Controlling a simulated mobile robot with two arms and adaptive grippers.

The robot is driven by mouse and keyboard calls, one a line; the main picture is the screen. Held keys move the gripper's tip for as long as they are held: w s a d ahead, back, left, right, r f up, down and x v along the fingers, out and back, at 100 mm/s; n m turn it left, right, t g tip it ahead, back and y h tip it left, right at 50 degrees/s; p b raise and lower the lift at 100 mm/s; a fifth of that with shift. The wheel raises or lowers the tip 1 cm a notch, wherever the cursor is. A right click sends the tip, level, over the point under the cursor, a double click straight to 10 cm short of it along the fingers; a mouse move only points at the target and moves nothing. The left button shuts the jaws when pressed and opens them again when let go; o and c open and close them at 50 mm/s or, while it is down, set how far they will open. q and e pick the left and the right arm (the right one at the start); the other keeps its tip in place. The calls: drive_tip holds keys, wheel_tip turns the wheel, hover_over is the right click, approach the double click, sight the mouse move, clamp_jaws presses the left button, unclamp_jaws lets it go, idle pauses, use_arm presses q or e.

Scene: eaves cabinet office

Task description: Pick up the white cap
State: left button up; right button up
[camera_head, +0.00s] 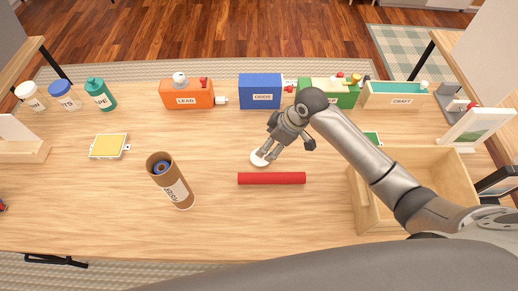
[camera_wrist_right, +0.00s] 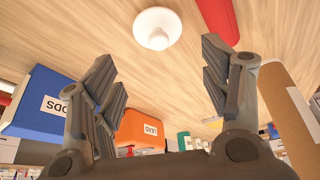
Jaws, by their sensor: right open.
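A small round white cap (camera_head: 259,158) lies on the wooden desk, just behind and left of the red cylinder. It also shows in the right wrist view (camera_wrist_right: 157,28), as a white disc with a raised knob, beyond the fingertips. My right gripper (camera_head: 284,140) reaches in from the right and hangs over the desk beside the cap, partly covering it in the head view. Its fingers are spread apart and empty in the right wrist view (camera_wrist_right: 160,55), with the cap roughly centred between them. My left gripper is in neither view.
The red cylinder (camera_head: 271,179) lies close in front of the cap. A brown tube (camera_head: 172,183) stands to the left. An open wooden box (camera_head: 440,165) is on the right. Orange (camera_head: 186,94), blue (camera_head: 260,91) and green (camera_head: 344,96) boxes line the back.

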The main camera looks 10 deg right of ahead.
sight(256, 160)
drive_tip(key=x, duration=0.3)
drive_tip(key=shift+a+f, duration=0.15)
drive_tip(key=shift+f, duration=0.25)
drive_tip(key=shift+w+a+f+p, duration=0.15)
drive_tip(key=shift+f+p, duration=0.15)
drive_tip(key=shift+f, duration=0.15)
drive_tip(key=x, duration=0.3)
drive_tip(key=shift+p, duration=0.35)
drive_tip(key=shift+w+a+f, duration=0.1)
drive_tip(key=shift+w+f, duration=0.15)
drive_tip(key=shift+f, duration=0.4)
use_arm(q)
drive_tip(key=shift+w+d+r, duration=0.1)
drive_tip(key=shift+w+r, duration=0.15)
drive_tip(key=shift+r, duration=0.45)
use_arm(e)
drive_tip(key=shift+c, duration=0.4)
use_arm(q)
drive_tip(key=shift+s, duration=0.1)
use_arm(e)
drive_tip(key=c, duration=0.3)
drive_tip(key=shift+c, duration=0.2)
